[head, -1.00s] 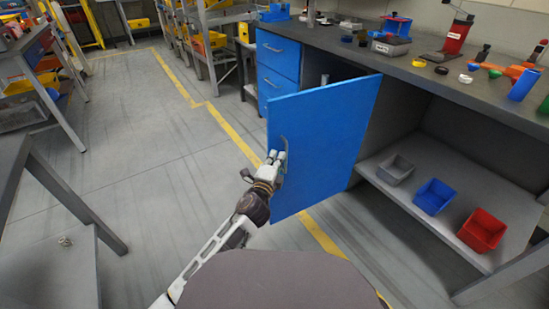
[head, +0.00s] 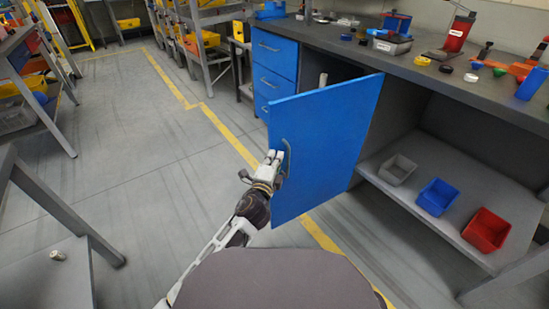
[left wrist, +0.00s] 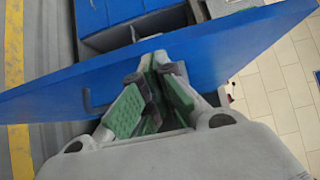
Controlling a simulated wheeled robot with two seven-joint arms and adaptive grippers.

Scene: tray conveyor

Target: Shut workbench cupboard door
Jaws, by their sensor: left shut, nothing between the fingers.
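The blue cupboard door (head: 325,150) of the workbench stands wide open, sticking out from the bench toward me. A handle (head: 288,158) is on its outer face near the free edge. My left gripper (head: 275,158) is shut and empty, its fingertips at the door's outer face beside the handle. In the left wrist view the fingers (left wrist: 155,75) point at the blue door (left wrist: 225,55), and the handle (left wrist: 88,100) lies to their left, outside the grip. Whether the fingertips touch the door I cannot tell. My right gripper is not in view.
Blue drawers (head: 278,70) stand left of the cupboard opening. The benchtop (head: 425,75) carries several tools and parts. A lower shelf (head: 440,165) holds grey, blue and red bins. The floor left of the door is free. A grey table (head: 45,275) stands at the lower left.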

